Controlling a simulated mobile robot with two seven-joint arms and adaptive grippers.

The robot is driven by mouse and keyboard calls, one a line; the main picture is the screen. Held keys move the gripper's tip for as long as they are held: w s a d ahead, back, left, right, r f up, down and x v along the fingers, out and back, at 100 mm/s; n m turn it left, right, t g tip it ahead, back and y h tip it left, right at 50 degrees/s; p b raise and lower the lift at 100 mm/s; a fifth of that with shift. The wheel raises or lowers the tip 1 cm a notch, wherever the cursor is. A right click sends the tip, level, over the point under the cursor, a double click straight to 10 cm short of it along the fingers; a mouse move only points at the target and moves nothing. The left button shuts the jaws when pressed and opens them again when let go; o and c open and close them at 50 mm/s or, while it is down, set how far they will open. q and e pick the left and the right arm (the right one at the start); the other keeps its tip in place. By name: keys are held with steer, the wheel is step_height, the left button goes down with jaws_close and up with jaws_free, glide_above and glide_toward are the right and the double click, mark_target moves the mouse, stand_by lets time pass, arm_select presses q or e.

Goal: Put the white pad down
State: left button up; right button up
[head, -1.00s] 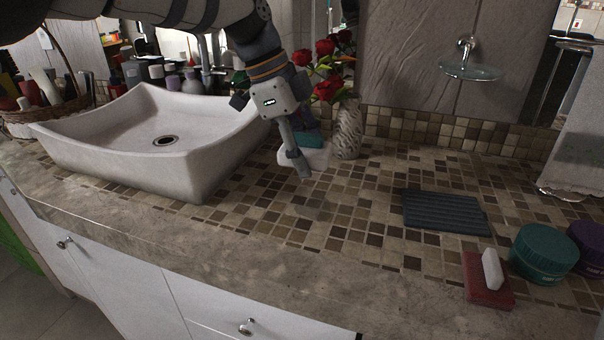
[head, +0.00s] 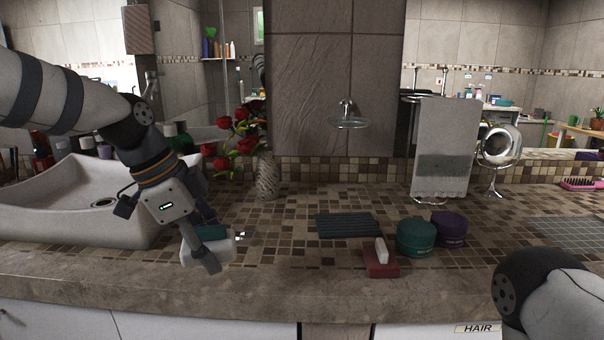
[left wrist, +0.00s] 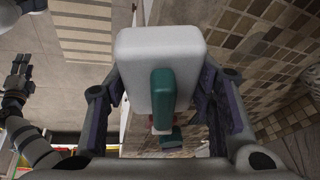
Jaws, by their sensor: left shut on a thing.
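The white pad (head: 222,250) is a thick white block with rounded corners. In the left wrist view the pad (left wrist: 160,45) lies between my two fingers, with a teal grip (left wrist: 162,95) on the side facing the camera. My left gripper (head: 205,258) is shut on it and holds it near the counter's front edge, right of the sink. One finger covers part of it in the head view, and I cannot tell whether its underside touches the counter. My right gripper (left wrist: 19,68) shows small at the left of the left wrist view; its opening is unclear.
On the tiled counter (head: 290,235) are a dark ribbed mat (head: 347,225), a red block (head: 381,268) with a white piece on it, a teal jar (head: 416,238) and a purple jar (head: 449,229). A vase (head: 267,177) of roses stands behind. Tiles between pad and mat are bare.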

mark_target(198, 266)
arm_select(q)
steer(key=f+n, duration=0.1)
steer(key=s+f+n, duration=0.2)
steer(key=shift+s+a+f+t+y, duration=0.1)
steer(key=shift+a+f+t+y, duration=0.25)
steer(key=shift+a+t+y, duration=0.05)
steer(key=s+f+n+t+y, duration=0.1)
steer(key=s+f+n+y, duration=0.3)
steer(key=s+f+n, duration=0.5)
steer(key=shift+s+a+f+n, duration=0.15)
steer(key=shift+s+a+n, duration=0.2)
steer(key=shift+s+n, duration=1.15)
